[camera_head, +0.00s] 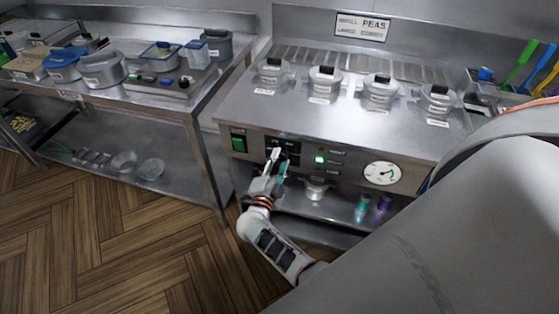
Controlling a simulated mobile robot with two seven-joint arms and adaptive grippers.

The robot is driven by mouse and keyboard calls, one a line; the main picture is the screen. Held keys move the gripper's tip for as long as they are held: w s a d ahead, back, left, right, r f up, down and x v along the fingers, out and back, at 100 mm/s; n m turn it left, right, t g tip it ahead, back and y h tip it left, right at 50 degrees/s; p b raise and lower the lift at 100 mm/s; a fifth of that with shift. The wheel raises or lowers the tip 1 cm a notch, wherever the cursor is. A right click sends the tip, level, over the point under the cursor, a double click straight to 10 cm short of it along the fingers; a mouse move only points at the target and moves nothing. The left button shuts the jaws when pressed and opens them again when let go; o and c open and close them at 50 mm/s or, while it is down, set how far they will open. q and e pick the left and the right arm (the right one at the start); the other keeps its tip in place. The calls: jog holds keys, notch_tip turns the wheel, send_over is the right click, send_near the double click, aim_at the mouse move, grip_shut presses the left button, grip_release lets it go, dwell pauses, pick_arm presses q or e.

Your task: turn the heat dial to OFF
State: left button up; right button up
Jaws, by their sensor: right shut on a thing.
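My right gripper (277,160) is at the front panel of the steel range, against a dark control plate (284,146) left of a lit green switch (320,159). It is shut on what appears to be the heat dial, which its fingers mostly hide. I cannot read the dial's pointer or its marks. A round white gauge (382,173) is further right on the same panel. My left gripper is not in view.
Several lidded pots stand along the range top (300,110). A green switch (238,144) is at the panel's left end. Below, a shelf holds a small pot (316,188) and small bottles (362,208). A steel table (150,105) with containers stands left. Wooden floor (110,235) is clear.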

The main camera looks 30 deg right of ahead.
jog(key=o, duration=1.1)
jog(key=v, duration=0.8)
jog(key=shift+a, duration=0.35)
jog(key=shift+s+f, duration=0.1)
jog(key=x, duration=0.8)
jog(key=shift+d, duration=0.35)
